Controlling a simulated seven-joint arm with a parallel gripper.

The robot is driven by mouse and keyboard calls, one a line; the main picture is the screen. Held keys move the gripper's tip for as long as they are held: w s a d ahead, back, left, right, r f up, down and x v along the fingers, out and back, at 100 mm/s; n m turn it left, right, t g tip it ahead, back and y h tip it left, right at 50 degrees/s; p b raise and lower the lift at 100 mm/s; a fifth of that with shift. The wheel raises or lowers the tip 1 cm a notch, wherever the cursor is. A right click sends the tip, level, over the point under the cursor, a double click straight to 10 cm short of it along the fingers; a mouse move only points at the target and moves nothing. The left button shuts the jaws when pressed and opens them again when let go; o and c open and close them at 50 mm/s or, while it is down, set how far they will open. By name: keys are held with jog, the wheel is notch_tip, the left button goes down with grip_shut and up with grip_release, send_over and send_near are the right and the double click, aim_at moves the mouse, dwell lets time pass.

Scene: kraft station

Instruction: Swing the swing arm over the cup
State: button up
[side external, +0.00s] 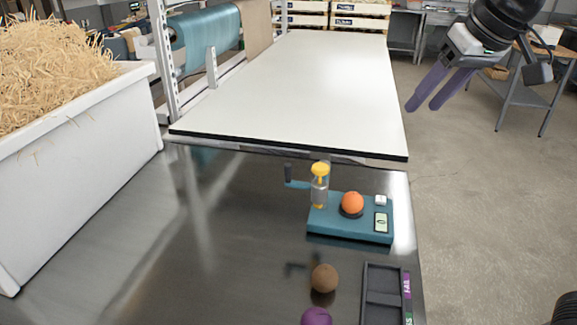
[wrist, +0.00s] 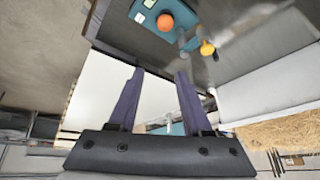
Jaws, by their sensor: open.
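A teal device base (side external: 335,228) sits on the metal table. An orange ball (side external: 352,202) rests in a dark round cup (side external: 351,214) on it; the ball hides the cup's inside. At the base's left stands a clear cylinder with a yellow cap (side external: 320,170). A teal swing arm (side external: 298,184) points left from beside the cylinder, away from the cup, with a dark upright handle (side external: 288,172) at its end. My gripper (side external: 421,107) is open and empty, high at the right, far from the device. The wrist view shows the orange ball (wrist: 165,22) and yellow cap (wrist: 207,48).
The base carries a small display (side external: 381,222) and a white block (side external: 380,200). In front lie a brown ball (side external: 324,278), a purple ball (side external: 317,317) and a dark tray (side external: 383,283). A white worktop (side external: 290,85) is behind; a straw-filled white bin (side external: 80,160) stands left.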

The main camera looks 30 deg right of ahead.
jog(key=w+a+n, duration=0.1)
jog(key=w+a, duration=0.8)
jog(key=n+g, duration=0.1)
send_near(288, 165)
jog(key=x, duration=1)
jog(key=shift+w+f, duration=0.1)
jog(key=shift+f, duration=0.15)
grip_shut()
dwell(0.4)
